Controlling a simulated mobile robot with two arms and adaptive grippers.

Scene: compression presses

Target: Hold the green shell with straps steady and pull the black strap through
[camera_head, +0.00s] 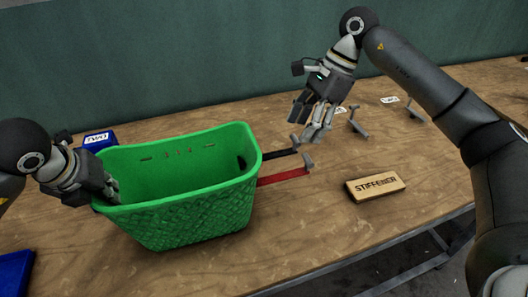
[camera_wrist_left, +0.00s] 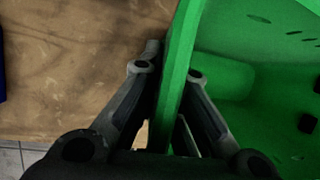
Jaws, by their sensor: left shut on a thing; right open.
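The green shell (camera_head: 190,215) is an open basket-like tub standing upright on the wooden table. A black strap (camera_head: 279,154) and a red strap (camera_head: 283,177) stick out of its right side, each ending in a grey piece. My left gripper (camera_head: 112,192) is shut on the shell's left wall; in the left wrist view its fingers (camera_wrist_left: 168,76) lie on either side of the green wall (camera_wrist_left: 181,50). My right gripper (camera_head: 310,125) is open, fingers pointing down, just above and right of the black strap's end. Whether it touches the strap I cannot tell.
A wooden block marked STIFFENER (camera_head: 375,189) lies at the right on the table (camera_head: 310,225). Grey T-shaped pieces (camera_head: 357,123) and white labels (camera_head: 390,99) lie at the back right. A blue labelled box (camera_head: 99,141) stands behind the shell's left end.

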